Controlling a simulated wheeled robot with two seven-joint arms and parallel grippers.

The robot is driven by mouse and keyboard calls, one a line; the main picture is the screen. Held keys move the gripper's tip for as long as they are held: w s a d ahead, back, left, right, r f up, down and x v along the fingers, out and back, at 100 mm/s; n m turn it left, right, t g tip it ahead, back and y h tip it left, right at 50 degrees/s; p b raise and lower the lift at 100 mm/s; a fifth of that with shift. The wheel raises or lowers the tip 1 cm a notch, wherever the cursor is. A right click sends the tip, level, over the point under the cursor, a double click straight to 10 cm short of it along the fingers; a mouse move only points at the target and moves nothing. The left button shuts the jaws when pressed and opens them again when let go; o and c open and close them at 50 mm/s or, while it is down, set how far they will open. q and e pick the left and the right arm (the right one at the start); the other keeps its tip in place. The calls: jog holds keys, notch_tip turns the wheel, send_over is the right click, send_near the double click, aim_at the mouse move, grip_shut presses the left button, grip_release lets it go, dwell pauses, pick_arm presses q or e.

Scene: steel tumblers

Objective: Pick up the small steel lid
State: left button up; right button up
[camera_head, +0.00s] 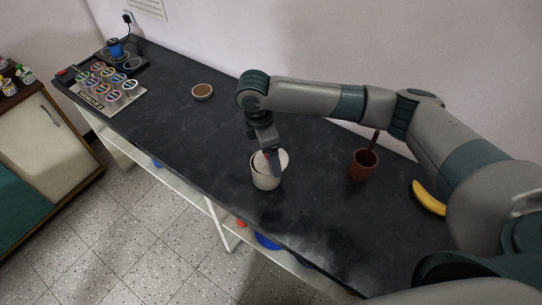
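My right arm reaches in from the right, and its gripper (271,158) points down at the mouth of a pale cylindrical pot (267,182). A pale round disc (260,163) shows tilted at the pot's mouth, beside the fingers; it may be the small lid, but I cannot tell for sure. The fingers overlap the pot's opening, and I cannot see whether they are open or shut on the disc. No other clear steel lid shows. My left gripper is not in view.
A brown-topped round dish (202,91) lies farther back. A rack of cans with coloured tops (108,84) stands at the far left. A reddish-brown cup (362,166) and a banana (428,198) are to the right. The dark counter (190,140) left of the pot is clear.

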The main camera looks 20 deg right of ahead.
jog(key=shift+f, duration=0.2)
dwell(0.3)
jog(key=shift+s, duration=0.1)
jog(key=c, duration=2)
jog(key=shift+f, duration=0.1)
grip_shut()
jog(key=shift+s, duration=0.1)
jog(key=shift+r+b, duration=0.4)
jog(key=r, duration=0.1)
jog(key=r+b, duration=0.1)
jog(key=r, duration=0.1)
jog(key=shift+s+d+r, duration=0.1)
jog(key=shift+d+r, duration=0.1)
jog(key=shift+d, duration=0.1)
jog(key=s+d+r+b, duration=0.3)
jog(key=s+d+r, duration=0.4)
jog(key=s, duration=0.1)
